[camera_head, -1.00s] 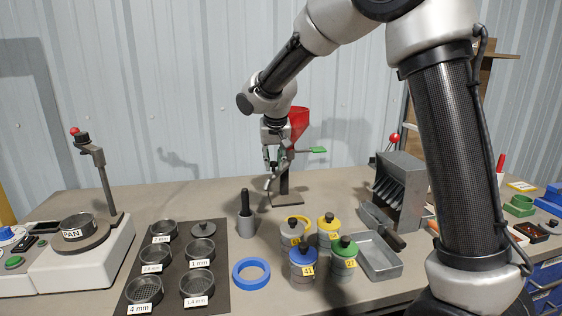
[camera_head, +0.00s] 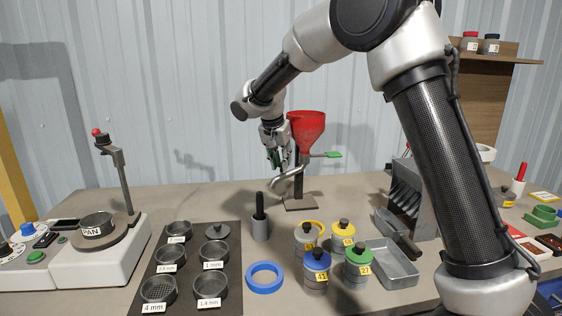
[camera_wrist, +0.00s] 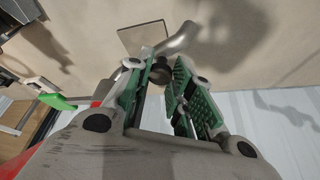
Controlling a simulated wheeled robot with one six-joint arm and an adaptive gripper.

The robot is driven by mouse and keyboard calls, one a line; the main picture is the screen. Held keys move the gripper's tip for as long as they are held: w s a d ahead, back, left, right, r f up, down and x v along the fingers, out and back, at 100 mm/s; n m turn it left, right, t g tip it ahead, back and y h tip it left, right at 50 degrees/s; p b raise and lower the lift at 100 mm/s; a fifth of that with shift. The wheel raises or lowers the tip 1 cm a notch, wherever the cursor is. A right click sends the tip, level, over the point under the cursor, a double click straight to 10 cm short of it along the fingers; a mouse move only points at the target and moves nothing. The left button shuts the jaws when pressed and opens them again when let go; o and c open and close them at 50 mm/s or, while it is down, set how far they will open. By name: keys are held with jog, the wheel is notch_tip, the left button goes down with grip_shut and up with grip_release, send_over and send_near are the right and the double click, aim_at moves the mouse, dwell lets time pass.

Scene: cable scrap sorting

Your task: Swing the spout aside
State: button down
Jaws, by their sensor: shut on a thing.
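The red funnel (camera_head: 306,128) stands on a dark post over a square base plate (camera_head: 301,204) at the back of the bench. A bent grey metal spout (camera_head: 290,179) reaches left and down from below the funnel; it also shows in the wrist view (camera_wrist: 181,38). My gripper (camera_head: 276,164) is left of the post, at the spout. In the wrist view its green-padded fingers (camera_wrist: 164,70) close around a dark knob (camera_wrist: 160,72) at the spout. The exact contact is partly hidden by the fingers. A green lever (camera_head: 333,154) sticks out to the right below the funnel.
A black pestle in a grey cup (camera_head: 260,226) stands in front of the funnel. Lidded jars (camera_head: 316,271), a blue ring (camera_head: 265,277), a metal tray (camera_head: 391,265) and several sieves (camera_head: 210,287) lie nearer. Bench left of the post is clear.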

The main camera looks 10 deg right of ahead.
jog(key=shift+w+r, duration=0.2)
jog(key=c, duration=1.5)
grip_release()
jog(key=o, duration=0.3)
jog(key=shift+f, duration=0.1)
jog(key=shift+s, duration=0.1)
jog(key=v, duration=1.2)
